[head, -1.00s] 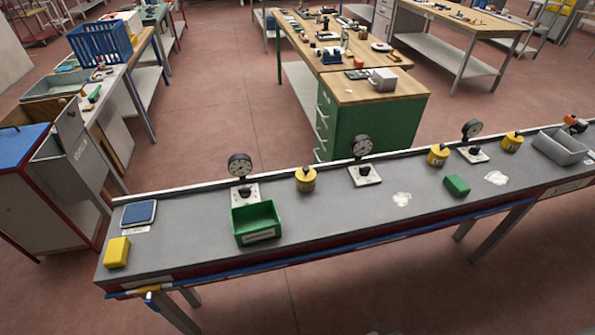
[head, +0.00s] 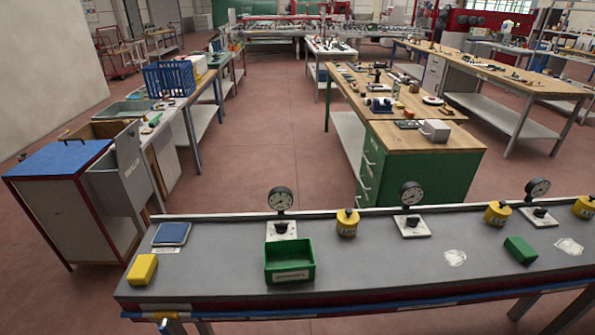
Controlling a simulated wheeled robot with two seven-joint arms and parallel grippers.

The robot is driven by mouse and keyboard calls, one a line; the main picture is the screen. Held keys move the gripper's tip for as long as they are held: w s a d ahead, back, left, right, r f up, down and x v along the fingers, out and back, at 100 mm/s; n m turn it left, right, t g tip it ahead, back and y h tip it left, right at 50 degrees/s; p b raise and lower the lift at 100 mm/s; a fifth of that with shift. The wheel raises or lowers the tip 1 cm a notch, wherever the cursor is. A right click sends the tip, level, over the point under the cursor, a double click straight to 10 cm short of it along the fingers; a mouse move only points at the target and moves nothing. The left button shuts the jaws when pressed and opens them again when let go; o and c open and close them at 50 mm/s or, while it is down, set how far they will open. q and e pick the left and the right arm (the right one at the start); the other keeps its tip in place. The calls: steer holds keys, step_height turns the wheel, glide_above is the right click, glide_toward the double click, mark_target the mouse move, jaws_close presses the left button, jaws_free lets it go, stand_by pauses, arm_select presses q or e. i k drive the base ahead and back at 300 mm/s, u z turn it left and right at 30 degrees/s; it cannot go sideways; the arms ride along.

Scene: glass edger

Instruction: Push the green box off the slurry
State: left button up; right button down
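A small solid green box (head: 520,250) lies on the grey bench top (head: 375,262) at the right. A white slurry-like patch (head: 455,258) is on the bench to its left, and another white patch (head: 569,246) is to its right. The box appears apart from both patches. A larger open green bin (head: 289,262) with a white label stands left of the middle of the bench. No white patch shows around the bin; what lies under it is hidden. Neither of my grippers is in view.
Dial gauges (head: 411,194) on white plates and yellow knobbed pots (head: 347,222) line the bench's back edge. A yellow block (head: 142,269) and a blue pad (head: 171,234) lie at the left end. Red floor lies beyond, with a green cabinet (head: 430,180) behind the bench.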

mark_target(293, 260)
steer(key=z, duration=3.45)
steer(key=k, duration=1.15)
steer(key=u, duration=1.15)
